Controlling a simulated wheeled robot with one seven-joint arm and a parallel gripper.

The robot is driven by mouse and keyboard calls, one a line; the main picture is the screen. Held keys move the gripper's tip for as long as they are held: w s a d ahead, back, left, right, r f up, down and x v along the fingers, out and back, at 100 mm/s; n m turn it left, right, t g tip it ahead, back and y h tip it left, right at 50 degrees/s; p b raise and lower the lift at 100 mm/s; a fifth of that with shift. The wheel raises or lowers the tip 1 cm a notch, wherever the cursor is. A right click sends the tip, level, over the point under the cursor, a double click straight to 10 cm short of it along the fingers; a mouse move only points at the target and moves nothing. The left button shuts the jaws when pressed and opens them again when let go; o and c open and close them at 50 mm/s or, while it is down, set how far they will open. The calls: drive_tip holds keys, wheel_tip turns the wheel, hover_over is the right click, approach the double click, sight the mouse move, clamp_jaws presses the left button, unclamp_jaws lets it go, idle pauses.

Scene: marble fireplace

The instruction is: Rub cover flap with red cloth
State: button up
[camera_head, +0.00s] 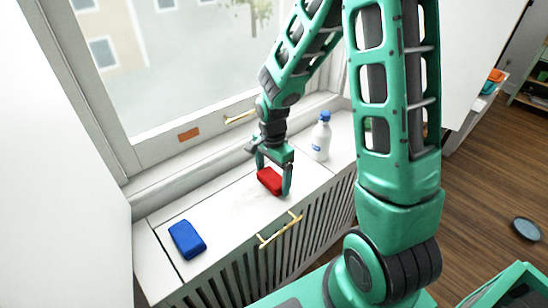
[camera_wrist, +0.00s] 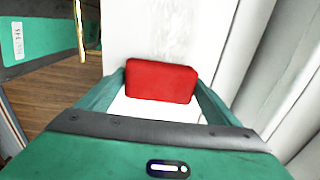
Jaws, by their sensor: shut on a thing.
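A folded red cloth (camera_head: 270,180) is held between the two fingers of my gripper (camera_head: 272,176), at or just above the white cover flap (camera_head: 232,204). I cannot tell whether the cloth touches the flap. The cloth also shows in the wrist view (camera_wrist: 161,81), gripped at its left and right sides by my gripper (camera_wrist: 160,88). The flap is the top of the slatted cabinet under the window. A faint greyish smudge (camera_head: 248,200) marks it left of the cloth, and mottled marks (camera_wrist: 172,35) show beyond the cloth in the wrist view.
A folded blue cloth (camera_head: 187,240) lies at the left of the cabinet top. A white bottle with a blue cap (camera_head: 321,137) stands at the right. A brass handle (camera_head: 280,230) sticks out at the front edge. The window frame (camera_head: 200,148) borders the back.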

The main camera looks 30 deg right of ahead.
drive_tip(key=shift+w+d+f, duration=0.1)
drive_tip(key=shift+d+f, duration=0.35)
drive_tip(key=shift+w+r, duration=0.1)
drive_tip(key=shift+r, duration=0.15)
drive_tip(key=shift+a+r, duration=0.1)
drive_tip(key=shift+r, duration=3.7)
drive_tip(key=shift+a+f, duration=0.1)
drive_tip(key=shift+f, duration=0.2)
